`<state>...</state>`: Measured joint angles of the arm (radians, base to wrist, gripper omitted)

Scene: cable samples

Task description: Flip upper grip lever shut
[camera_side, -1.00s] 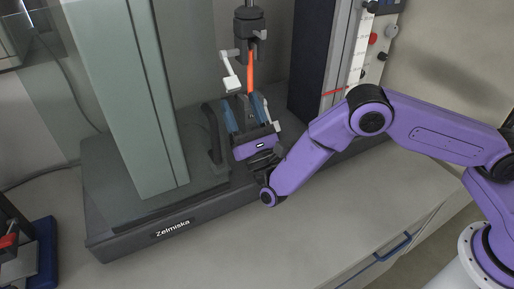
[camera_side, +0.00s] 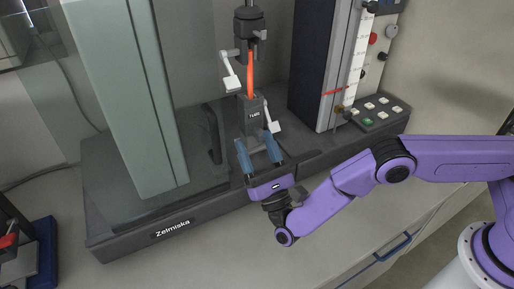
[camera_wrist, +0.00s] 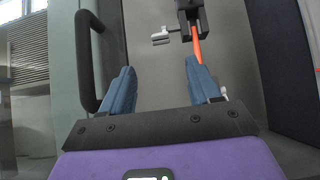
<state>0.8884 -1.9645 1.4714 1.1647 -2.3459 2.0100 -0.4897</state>
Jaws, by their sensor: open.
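The upper grip (camera_side: 249,25) is a dark block hanging above the frame's base. Its white lever (camera_side: 231,75) juts out to the lower left; in the wrist view the lever (camera_wrist: 163,38) points left from the grip. An orange cable sample (camera_side: 251,75) runs from the upper grip down to the lower grip (camera_side: 253,115). The lower grip's white lever (camera_side: 270,118) slants at its right side. My gripper (camera_side: 256,146) is open and empty, in front of and below the lower grip, well apart from the upper lever. Its blue fingers (camera_wrist: 160,72) partly hide the lower lever in the wrist view.
A pale green column (camera_side: 125,100) and a dark curved handle (camera_side: 213,132) stand to the left. A dark column with a scale (camera_side: 357,55) and a button panel (camera_side: 377,112) stand to the right.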

